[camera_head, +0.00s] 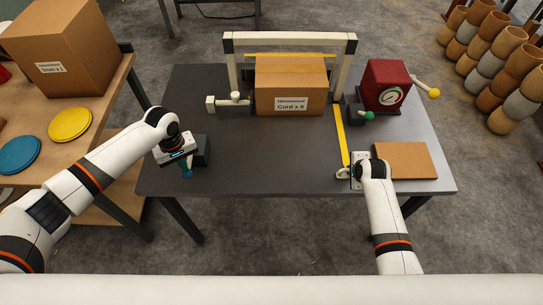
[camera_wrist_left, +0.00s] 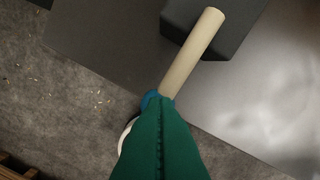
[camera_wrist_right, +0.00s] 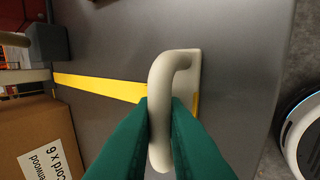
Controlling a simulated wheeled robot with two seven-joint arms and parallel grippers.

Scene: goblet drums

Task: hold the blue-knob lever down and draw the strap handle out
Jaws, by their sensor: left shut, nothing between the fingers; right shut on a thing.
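The blue-knob lever has a beige rod (camera_wrist_left: 192,52) coming out of a dark block (camera_head: 201,150) at the table's left front. Its blue knob (camera_head: 187,173) shows just below my left gripper (camera_head: 182,164). In the left wrist view the green fingers of my left gripper (camera_wrist_left: 160,150) are shut with nothing between them and overlie the knob end of the lever. The strap handle (camera_wrist_right: 165,75) is a pale loop on the end of a yellow strap (camera_head: 341,137). My right gripper (camera_head: 352,175) is shut on this handle near the table's front edge. The strap runs back from it toward the white frame.
A cardboard box (camera_head: 290,86) labelled "Cord x 6" stands under the white frame (camera_head: 290,39). A red gauge box (camera_head: 385,85), a green-knob lever (camera_head: 369,115) and a flat brown board (camera_head: 405,160) are at the right. The table's middle front (camera_head: 265,165) is clear.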

